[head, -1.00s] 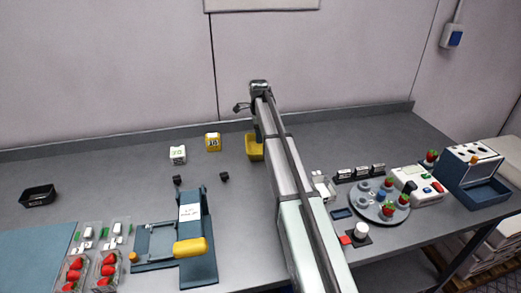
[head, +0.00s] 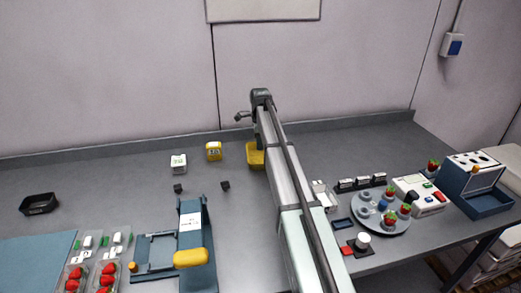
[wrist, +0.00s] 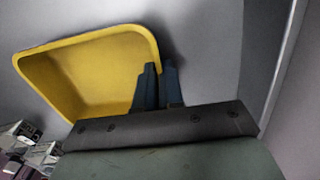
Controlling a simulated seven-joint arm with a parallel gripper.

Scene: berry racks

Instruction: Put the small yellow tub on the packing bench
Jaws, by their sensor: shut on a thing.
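The small yellow tub (head: 254,155) is at the back middle of the grey bench (head: 120,184), left of my arm, which hides its right side. In the wrist view the tub (wrist: 85,68) is open-topped and looks empty. My gripper (wrist: 158,75) is shut on the tub's wall at its right end, with one dark finger inside and one outside. The fingertips are hidden behind my arm in the head view. I cannot tell whether the tub touches the bench top.
A blue scale-like device (head: 190,225) is nearer. A round tray with berries (head: 384,224) is at right. A black tray (head: 38,204) lies far left.

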